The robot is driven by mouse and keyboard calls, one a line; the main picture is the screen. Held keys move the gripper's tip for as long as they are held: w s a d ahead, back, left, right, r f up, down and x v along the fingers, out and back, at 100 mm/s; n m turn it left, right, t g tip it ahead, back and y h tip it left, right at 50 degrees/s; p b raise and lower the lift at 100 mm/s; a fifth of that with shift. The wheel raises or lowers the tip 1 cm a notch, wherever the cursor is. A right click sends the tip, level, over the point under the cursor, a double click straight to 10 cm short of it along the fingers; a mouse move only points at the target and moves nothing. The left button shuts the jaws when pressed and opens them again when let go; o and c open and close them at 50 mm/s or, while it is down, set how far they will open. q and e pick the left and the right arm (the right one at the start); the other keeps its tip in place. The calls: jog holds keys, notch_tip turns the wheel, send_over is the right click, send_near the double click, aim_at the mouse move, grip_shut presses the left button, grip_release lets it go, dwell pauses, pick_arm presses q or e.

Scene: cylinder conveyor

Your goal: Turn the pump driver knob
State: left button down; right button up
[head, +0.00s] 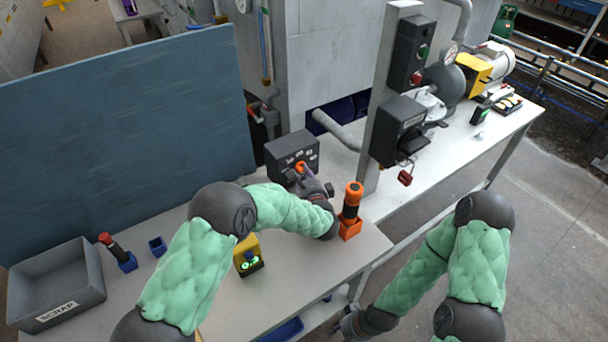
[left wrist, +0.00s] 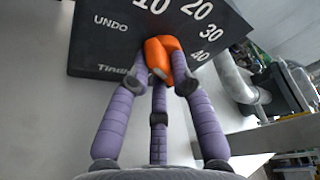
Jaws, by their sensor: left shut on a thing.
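The pump driver is a dark grey box (head: 292,152) at the back of the bench. Its face in the left wrist view (left wrist: 92,50) carries the marks UNDO, 10, 20, 30 and 40. The orange knob (left wrist: 160,60) sits on that face and also shows in the head view (head: 301,167). My left gripper (left wrist: 162,78) is shut on the orange knob, with its purple fingers around it; in the head view the gripper (head: 303,177) hides part of the box front. My right gripper (head: 350,325) is low beside the bench, at the bottom edge, its fingers unclear.
An orange-and-black cylinder (head: 351,205) stands in an orange holder right of my left gripper. A yellow device (head: 247,252) with green lights, a red-topped cylinder (head: 112,247) and a grey SCRAP bin (head: 58,280) are on the bench. A grey post (head: 376,130) with control boxes rises behind.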

pick_arm(q)
jog(key=shift+r+m+g+p, duration=0.1)
jog(key=shift+m+g+p, duration=0.4)
jog(key=shift+m, duration=0.7)
jog(key=shift+y, duration=0.3)
jog(key=c, duration=1.1)
grip_release()
